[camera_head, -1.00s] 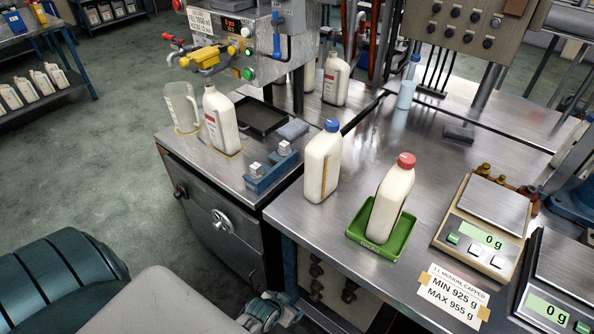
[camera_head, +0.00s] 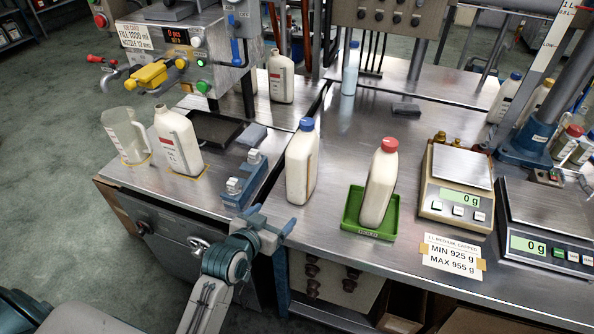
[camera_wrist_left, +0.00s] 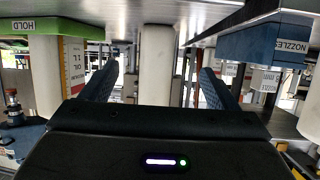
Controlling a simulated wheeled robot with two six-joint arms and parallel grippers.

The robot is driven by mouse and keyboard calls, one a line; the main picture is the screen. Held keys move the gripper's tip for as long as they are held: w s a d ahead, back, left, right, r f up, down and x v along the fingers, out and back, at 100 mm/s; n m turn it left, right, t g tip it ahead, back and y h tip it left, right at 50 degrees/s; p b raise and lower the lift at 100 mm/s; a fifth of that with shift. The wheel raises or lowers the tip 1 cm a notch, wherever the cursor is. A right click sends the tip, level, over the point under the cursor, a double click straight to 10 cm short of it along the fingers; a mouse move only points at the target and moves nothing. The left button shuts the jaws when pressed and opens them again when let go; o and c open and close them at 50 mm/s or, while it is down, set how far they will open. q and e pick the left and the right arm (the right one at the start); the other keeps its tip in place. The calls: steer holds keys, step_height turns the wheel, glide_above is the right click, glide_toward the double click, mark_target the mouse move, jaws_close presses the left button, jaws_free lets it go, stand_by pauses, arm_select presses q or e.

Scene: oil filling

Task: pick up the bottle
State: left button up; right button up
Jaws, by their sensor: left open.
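A white bottle with a blue cap (camera_head: 301,165) stands upright on the metal bench. A white bottle with a red cap (camera_head: 379,185) leans slightly in a green tray (camera_head: 349,218). An uncapped white bottle with a red label (camera_head: 177,142) stands at the filling station on the left. My left gripper (camera_head: 271,220) is open and empty, in front of and below the blue-capped bottle, apart from it. In the left wrist view, which is upside down, a white bottle body (camera_wrist_left: 156,65) shows between the open fingers. My right gripper is not in view.
A blue nozzle block (camera_head: 243,180) sits left of the blue-capped bottle. A clear jug (camera_head: 126,136) stands farther left. Two scales, one beige (camera_head: 452,212) and one dark (camera_head: 549,240), stand on the right. The bench behind the blue-capped bottle is mostly clear.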

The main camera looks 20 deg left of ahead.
mark_target(291, 157)
arm_select(q)
steer(key=w+r+t, duration=0.1)
steer(key=w+r, duration=0.2)
steer(key=w+r+t+p, duration=0.1)
steer(key=w+r+t, duration=0.1)
steer(key=w+r, duration=0.1)
steer(key=w+d+r+t, duration=0.1)
steer(key=w+r, duration=0.3)
steer(key=shift+d+r, duration=0.1)
steer(key=shift+r, duration=0.3)
steer(key=shift+w+p, duration=0.45)
steer(key=w, duration=0.1)
steer(key=w+d+p, duration=0.1)
steer(key=w, duration=0.1)
steer(key=shift+w, duration=0.25)
steer(key=shift+w+d+f+p, duration=0.1)
steer(key=shift+w+f+p, duration=0.15)
steer(key=shift+w, duration=0.2)
steer(key=shift+s+r, duration=0.1)
steer(key=c, duration=0.3)
jaws_close()
steer(key=shift+r, duration=0.1)
